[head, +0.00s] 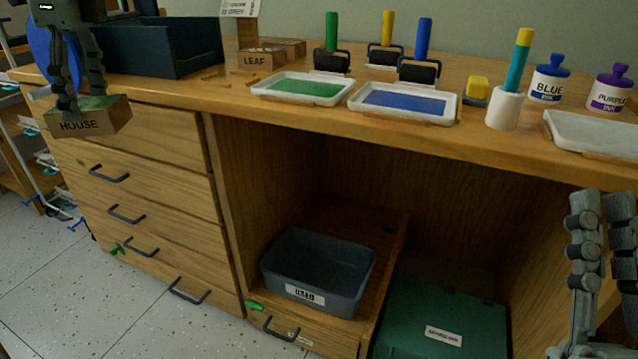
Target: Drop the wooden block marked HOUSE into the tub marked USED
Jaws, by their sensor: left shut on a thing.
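My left gripper (78,103) is shut on the wooden block marked HOUSE (88,121), which has a green top. It holds the block in front of the desk's left drawers, near the tabletop edge. A grey open tub (318,268) sits low in the desk's open bay, to the right of and below the block. The tub looks empty; its white label is too small to read surely. My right gripper (603,215) is at the right edge, partly cut off, apart from any object; its opening is unclear.
A green box (440,318) stands right of the tub. On the desktop are a dark blue bin (150,50), a LEAF block (262,60), green (300,90) and blue (405,103) ink trays, rollers and ink jars. The bay above the tub is clear.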

